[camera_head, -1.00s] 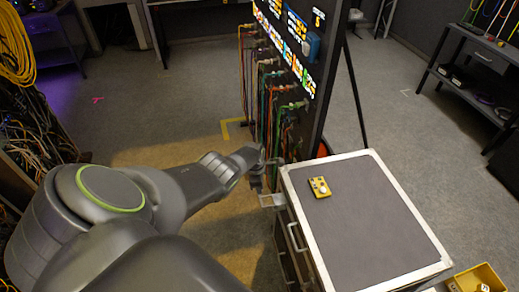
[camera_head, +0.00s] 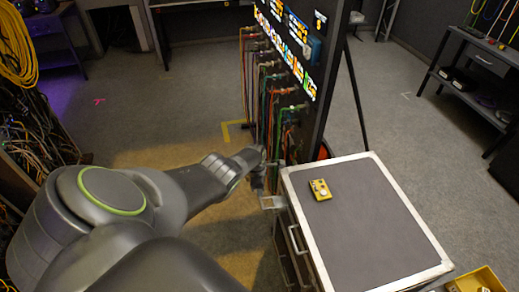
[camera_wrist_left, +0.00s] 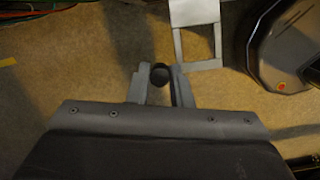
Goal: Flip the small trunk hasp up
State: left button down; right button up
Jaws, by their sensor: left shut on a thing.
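The trunk (camera_head: 375,215) has a dark lid with pale metal edging and stands at the lower right in the head view. A pale flat plate (camera_head: 272,202), which looks like the hasp, sticks out from its left side near the far corner. In the left wrist view a grey plate with a rectangular opening (camera_wrist_left: 196,14) shows above and right of the fingers. My left gripper (camera_head: 262,183) is beside that corner. In the wrist view its fingers (camera_wrist_left: 158,87) are closed around a small dark round piece (camera_wrist_left: 160,74). I cannot tell whether this piece joins the plate. My right gripper is out of view.
A small yellow device (camera_head: 320,190) lies on the lid. A yellow bin (camera_head: 478,281) is at the lower right. The panel (camera_head: 300,60) with hanging cables stands just behind the trunk. A handle (camera_head: 295,238) projects from the trunk's left side. Open floor lies left of the panel.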

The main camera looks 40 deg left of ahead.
pick_arm(q)
jog(key=shift+w+d+r, duration=0.35)
jog(key=shift+w+d, duration=0.05)
jog(key=shift+w, duration=0.2)
jog(key=c, duration=1.6)
grip_release()
jog(key=shift+o, duration=1.4)
jog(key=shift+d+f, duration=0.1)
jog(key=shift+d, duration=0.05)
jog(key=shift+s+a+r+p, duration=0.25)
jog(key=shift+a+p, duration=0.05)
jog(key=shift+a, duration=0.05)
notch_tip(320, 180, up, 17)
jog(key=s+p, duration=0.1)
jog(key=p, duration=0.7)
jog(key=shift+a+f, duration=0.15)
jog(key=shift+a, duration=0.25)
jog(key=shift+s, duration=0.1)
